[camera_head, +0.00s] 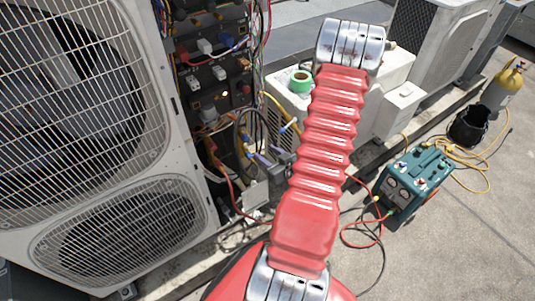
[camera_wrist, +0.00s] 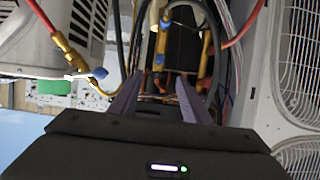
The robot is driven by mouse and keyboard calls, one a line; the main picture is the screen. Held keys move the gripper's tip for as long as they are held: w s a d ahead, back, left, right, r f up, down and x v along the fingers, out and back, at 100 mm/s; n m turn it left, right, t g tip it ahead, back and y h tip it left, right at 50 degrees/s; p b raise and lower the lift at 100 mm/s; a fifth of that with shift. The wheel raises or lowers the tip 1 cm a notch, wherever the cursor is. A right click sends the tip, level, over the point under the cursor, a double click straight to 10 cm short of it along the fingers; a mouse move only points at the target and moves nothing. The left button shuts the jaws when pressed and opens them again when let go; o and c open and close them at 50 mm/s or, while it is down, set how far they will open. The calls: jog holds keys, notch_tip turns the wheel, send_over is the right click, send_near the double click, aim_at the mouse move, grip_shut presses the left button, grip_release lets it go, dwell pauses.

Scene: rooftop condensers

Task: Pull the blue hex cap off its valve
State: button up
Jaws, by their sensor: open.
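One blue piece (camera_wrist: 165,20) sits on a brass valve (camera_wrist: 160,45), beyond and above my fingertips in the wrist view. Another blue piece (camera_wrist: 99,73) is at the end of a brass fitting, left of the left finger; it also shows in the head view (camera_head: 285,128). My gripper (camera_wrist: 158,80) is open, its two purple-grey fingers apart and nothing seen between them up close. In the head view my gripper (camera_head: 265,160) is partly hidden by my red arm.
Hoses and wires hang around the open electrical cabinet (camera_head: 215,65). A large fan unit (camera_head: 170,130) stands at left. A white unit with a green roll (camera_head: 300,81) stands behind my arm. A teal gauge machine (camera_head: 418,180) and black bucket (camera_head: 468,127) stand at right.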

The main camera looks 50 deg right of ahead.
aim_at(247, 140)
jog(key=shift+w, duration=0.15)
jog(key=x, duration=1.3)
jog(key=shift+w+d+f, duration=0.1)
jog(key=shift+w+f, duration=0.1)
jog(key=shift+w, duration=0.05)
grip_shut()
dwell(0.7)
dwell(0.4)
